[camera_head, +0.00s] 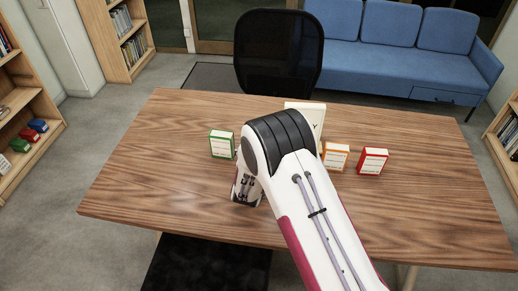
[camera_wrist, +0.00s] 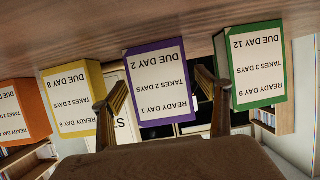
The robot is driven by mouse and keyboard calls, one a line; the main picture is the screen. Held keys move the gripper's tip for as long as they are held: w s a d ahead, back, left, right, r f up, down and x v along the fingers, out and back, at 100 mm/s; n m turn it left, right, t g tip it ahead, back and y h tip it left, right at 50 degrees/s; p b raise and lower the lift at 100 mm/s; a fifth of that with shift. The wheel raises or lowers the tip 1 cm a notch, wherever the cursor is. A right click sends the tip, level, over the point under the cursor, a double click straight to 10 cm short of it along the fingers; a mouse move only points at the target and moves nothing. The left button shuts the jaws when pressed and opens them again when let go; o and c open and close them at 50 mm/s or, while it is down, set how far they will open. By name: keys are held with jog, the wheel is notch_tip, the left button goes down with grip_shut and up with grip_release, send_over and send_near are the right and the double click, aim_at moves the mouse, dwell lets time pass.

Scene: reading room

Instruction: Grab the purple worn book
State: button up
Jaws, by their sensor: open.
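The purple book (camera_wrist: 160,82) stands in the middle of the wrist view, which shows the scene upside down. Its white label reads "READY DAY 1, TAKES 2 DAYS, DUE DAY 2". My gripper (camera_wrist: 161,88) is open and empty, with one finger near each side edge of the purple book in the picture. The fingers appear in front of the book; I cannot tell how large the gap is. In the head view my arm hides the purple book and my fingertips. Wear on the book is not clear.
On the wooden table (camera_head: 140,190), a green book (camera_head: 222,144) stands left of my arm; orange (camera_head: 335,157) and red (camera_head: 373,160) books stand right. A yellow book (camera_wrist: 75,98) shows in the wrist view. A white panel (camera_head: 313,118) stands behind. The table's left side is clear.

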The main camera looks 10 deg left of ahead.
jog(key=shift+w+f, duration=0.15)
jog(key=shift+w, duration=0.1)
jog(key=shift+c, duration=0.4)
jog(key=c, duration=1.2)
jog(key=shift+c, duration=0.2)
jog(key=shift+r, duration=5.05)
